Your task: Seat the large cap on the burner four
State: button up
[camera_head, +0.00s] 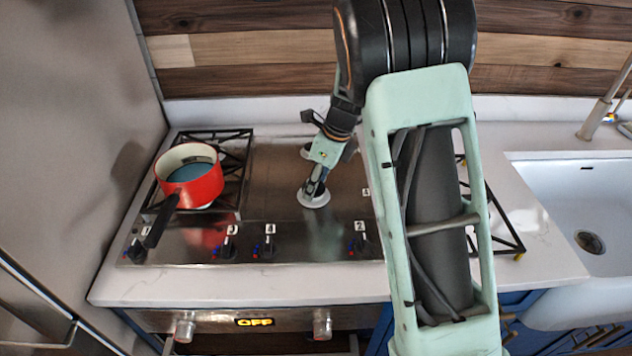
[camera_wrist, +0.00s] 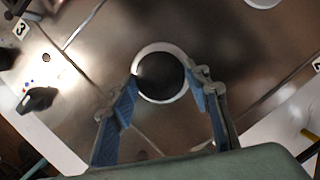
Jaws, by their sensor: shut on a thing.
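My gripper (camera_head: 311,187) is low over the front middle burner of the cooktop. In the wrist view my gripper (camera_wrist: 164,84) has its fingers on either side of a dark round cap (camera_wrist: 160,76) and is shut on it. The cap lies over a white burner ring (camera_wrist: 150,48), whose rim shows around it. The ring also shows in the head view (camera_head: 318,203), with a small plate marked 4 (camera_head: 366,192) to its right. I cannot tell whether the cap touches the ring.
A red pot (camera_head: 194,187) stands on the left grate (camera_head: 236,160), its dark handle toward the front. Another burner (camera_head: 306,152) is behind. Knobs (camera_head: 268,247) line the front edge. A sink (camera_head: 575,195) is at the right. Bare steel surrounds the ring.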

jog(key=shift+f, duration=0.2)
dwell(0.5)
jog(key=o, duration=1.3)
jog(key=shift+c, duration=0.2)
jog(key=shift+r, duration=0.15)
jog(key=shift+r+p, duration=3.4)
